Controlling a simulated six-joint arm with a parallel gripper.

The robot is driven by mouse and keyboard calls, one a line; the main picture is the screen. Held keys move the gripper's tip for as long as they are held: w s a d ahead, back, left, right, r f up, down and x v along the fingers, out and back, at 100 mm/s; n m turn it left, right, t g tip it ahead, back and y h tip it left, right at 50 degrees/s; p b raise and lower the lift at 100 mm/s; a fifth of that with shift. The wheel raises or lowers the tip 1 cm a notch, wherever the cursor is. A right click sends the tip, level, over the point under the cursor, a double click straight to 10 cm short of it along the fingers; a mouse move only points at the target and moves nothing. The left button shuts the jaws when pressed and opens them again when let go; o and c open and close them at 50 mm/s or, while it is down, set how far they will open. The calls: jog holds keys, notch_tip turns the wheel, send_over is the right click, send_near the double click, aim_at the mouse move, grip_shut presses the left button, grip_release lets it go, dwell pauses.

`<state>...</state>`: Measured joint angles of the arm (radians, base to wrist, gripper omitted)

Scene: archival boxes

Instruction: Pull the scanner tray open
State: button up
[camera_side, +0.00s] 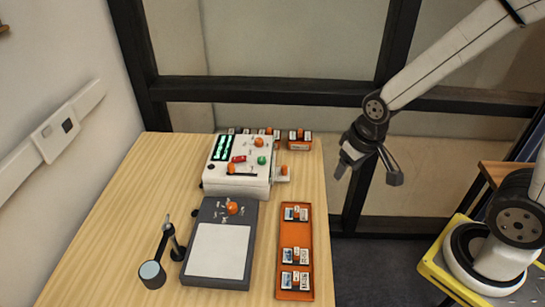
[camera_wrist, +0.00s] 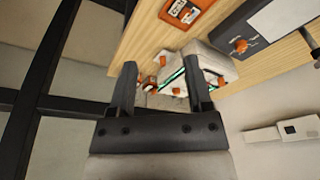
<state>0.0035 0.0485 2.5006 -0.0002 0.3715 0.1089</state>
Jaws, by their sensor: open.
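The scanner is a white box (camera_side: 238,181) on the far part of the wooden table, with a green lit display, a red item and orange and green knobs on top. A small tray (camera_side: 283,175) with an orange knob sticks out a little from its right side. In the wrist view the white box (camera_wrist: 212,64) shows beyond the fingers, partly hidden by the right finger. My gripper (camera_side: 370,178) is open and empty, in the air to the right of the table, apart from the scanner. Its two spread fingers (camera_wrist: 162,88) also show in the wrist view.
A grey device (camera_side: 245,205) with a pale panel stands in front of the scanner. An orange tray (camera_side: 295,222) with several small boxes lies to its right. A lamp-like stand (camera_side: 172,237) is at left. More small boxes (camera_side: 299,139) sit behind. A dark window frame rises behind the table.

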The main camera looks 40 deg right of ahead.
jog(key=w+d+f+m+g, duration=0.1)
jog(key=w+f+m, duration=0.2)
jog(key=w+m, duration=0.9)
jog(key=m+g, duration=0.1)
jog(key=m, duration=1)
send_over(284, 166)
jog(key=f, duration=0.5)
jog(key=s+f, duration=0.1)
jog(key=f, duration=0.1)
jog(key=shift+a+f, duration=0.15)
jog(key=shift+f, duration=0.05)
jog(key=shift+w+f+m+g, duration=0.3)
jog(key=shift+w+f+m, duration=0.1)
jog(key=shift+f+m, duration=0.1)
jog(key=shift+f, duration=3.85)
grip_shut()
